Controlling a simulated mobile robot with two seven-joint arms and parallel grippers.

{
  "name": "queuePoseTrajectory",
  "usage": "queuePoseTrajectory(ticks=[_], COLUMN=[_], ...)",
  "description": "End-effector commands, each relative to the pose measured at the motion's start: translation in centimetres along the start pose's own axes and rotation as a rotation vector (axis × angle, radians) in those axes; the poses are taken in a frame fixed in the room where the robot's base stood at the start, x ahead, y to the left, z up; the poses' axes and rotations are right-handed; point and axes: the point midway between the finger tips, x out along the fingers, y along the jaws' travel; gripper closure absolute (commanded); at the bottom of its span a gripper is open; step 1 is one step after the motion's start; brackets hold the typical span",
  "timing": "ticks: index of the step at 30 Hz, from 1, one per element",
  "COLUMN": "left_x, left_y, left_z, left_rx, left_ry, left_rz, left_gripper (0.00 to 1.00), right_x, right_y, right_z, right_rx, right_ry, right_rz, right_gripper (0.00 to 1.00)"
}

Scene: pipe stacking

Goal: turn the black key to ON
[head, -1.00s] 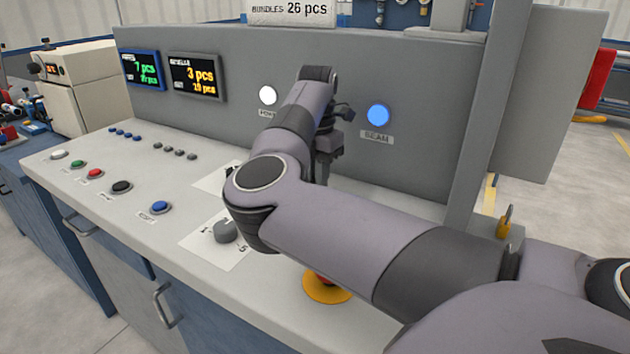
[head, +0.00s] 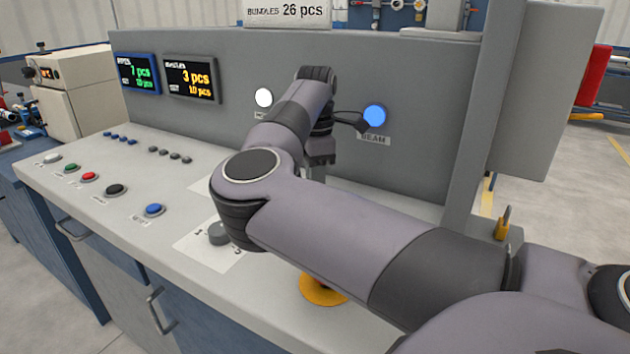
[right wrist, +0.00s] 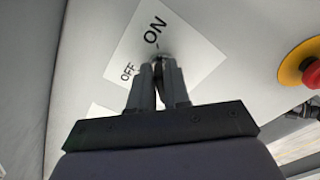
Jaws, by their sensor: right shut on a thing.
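My right gripper (right wrist: 158,67) is shut on the black key (right wrist: 160,60), of which only a small dark part shows between the fingertips. The key stands on a white label (right wrist: 185,42) with "ON" at its upper side and "OFF" at its left. The fingers and my wrist hide most of the key, so I cannot tell exactly where it points. In the head view my right gripper (head: 320,160) reaches down to the panel behind my forearm; the key and its label are hidden there. My left gripper is out of view.
A red stop button (right wrist: 313,73) on a yellow base (right wrist: 292,66) is to the right in the wrist view. A grey selector knob (head: 219,233) stands left of my arm. Several push buttons, including a blue one (head: 154,210), line the console (head: 110,165). The upright panel (head: 230,75) rises behind.

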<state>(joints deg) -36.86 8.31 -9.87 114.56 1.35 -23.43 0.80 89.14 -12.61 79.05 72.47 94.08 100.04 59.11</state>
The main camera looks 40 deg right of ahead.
Motion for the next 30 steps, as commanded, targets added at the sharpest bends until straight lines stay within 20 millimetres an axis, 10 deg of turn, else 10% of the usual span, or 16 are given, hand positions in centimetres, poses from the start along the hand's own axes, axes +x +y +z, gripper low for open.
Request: queuePoseTrajectory(ticks=[17,20,30], left_x=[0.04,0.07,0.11], left_y=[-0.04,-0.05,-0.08], left_z=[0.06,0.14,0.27], left_rx=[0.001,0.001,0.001], left_ry=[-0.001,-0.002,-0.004], left_rz=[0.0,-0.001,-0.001], left_gripper=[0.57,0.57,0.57], right_x=[-0.17,-0.16,-0.45], right_y=[0.04,0.03,0.03], right_z=[0.04,0.04,0.02], right_rx=[0.022,0.022,0.021], right_ry=[-0.002,-0.002,-0.001], right_rz=[0.004,0.004,0.003], right_gripper=[1.0,0.63,0.63])
